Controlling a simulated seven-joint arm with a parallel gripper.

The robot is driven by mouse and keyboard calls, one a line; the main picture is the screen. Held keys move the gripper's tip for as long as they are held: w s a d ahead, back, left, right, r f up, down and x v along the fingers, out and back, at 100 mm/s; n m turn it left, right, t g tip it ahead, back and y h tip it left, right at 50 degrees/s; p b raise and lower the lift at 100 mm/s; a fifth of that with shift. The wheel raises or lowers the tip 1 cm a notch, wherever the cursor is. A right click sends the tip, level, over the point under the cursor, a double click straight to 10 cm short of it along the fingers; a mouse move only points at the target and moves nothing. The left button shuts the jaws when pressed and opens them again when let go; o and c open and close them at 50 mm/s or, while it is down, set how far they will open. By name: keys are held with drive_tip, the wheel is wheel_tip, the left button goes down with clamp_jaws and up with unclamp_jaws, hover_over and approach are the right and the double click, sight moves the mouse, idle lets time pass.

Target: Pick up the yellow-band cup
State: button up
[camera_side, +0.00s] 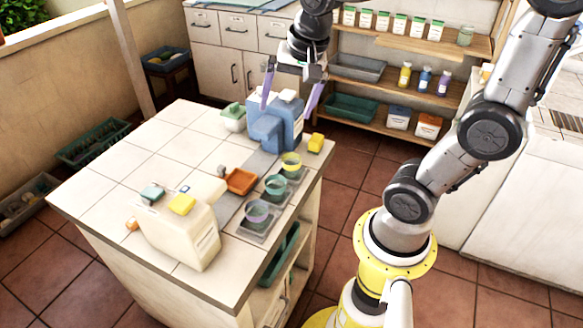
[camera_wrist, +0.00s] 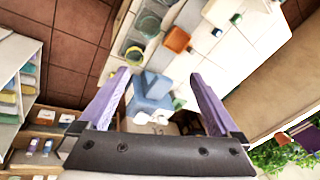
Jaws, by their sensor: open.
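The yellow-band cup (camera_side: 291,162) stands upright on the tiled counter, the farthest of three cups in a row near the counter's right edge. The teal-band cup (camera_side: 276,186) and the purple-band cup (camera_side: 257,212) stand nearer in the row. My gripper (camera_side: 288,107) is open and empty, its purple fingers spread above the blue dispenser-like block, up and behind the yellow-band cup. In the wrist view the open fingers (camera_wrist: 159,76) frame the blue block.
The blue block (camera_side: 268,133) stands close behind the yellow-band cup. A small yellow block (camera_side: 316,143) lies to its right at the edge. An orange tray (camera_side: 240,181) lies left of the cups. A cream container (camera_side: 180,228) stands at the front. The counter's left side is clear.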

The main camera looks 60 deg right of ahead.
drive_tip(key=w+d+f+m+g, duration=0.2)
drive_tip(key=w+d+f+m, duration=0.1)
drive_tip(key=w+d+f, duration=0.15)
drive_tip(key=m+g, duration=0.2)
hover_over(292, 160)
drive_tip(key=a, duration=0.2)
wheel_tip(292, 160, down, 6)
drive_tip(key=shift+y, duration=0.3)
drive_tip(key=f, duration=1.3)
drive_tip(key=shift+s+f, duration=0.25)
drive_tip(key=shift+s, duration=0.15)
drive_tip(key=c, duration=1.4)
